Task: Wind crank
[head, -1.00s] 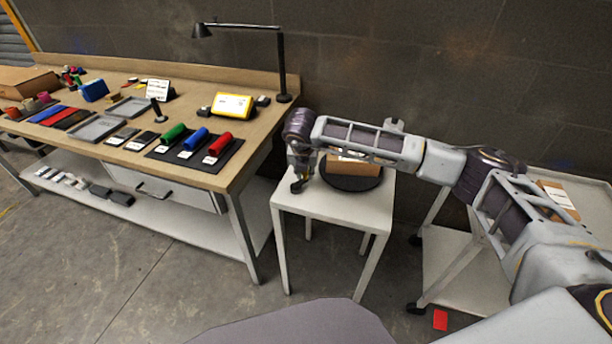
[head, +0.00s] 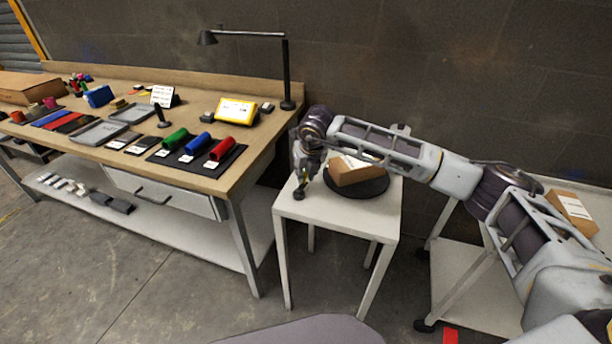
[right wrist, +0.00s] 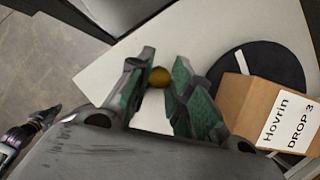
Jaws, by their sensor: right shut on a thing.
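My right gripper (head: 299,189) is over the left side of a small white table (head: 330,212). In the right wrist view its green-padded fingers (right wrist: 160,88) are shut on a round, brass-coloured knob (right wrist: 160,76), taken to be the crank's knob. The rest of the crank is hidden by the gripper. A black round turntable (head: 372,190) lies on the table to the right of the gripper, and a cardboard box (head: 352,176) sits on it. The box also shows in the right wrist view (right wrist: 240,103), with a label reading "Hovrin DROP 3".
A wooden workbench (head: 235,170) stands to the left, with green, blue and red rolls (head: 198,142), trays and a lamp (head: 286,75). A white cart (head: 465,270) on the right holds another box (head: 571,211). The wall is close behind; floor is clear in front.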

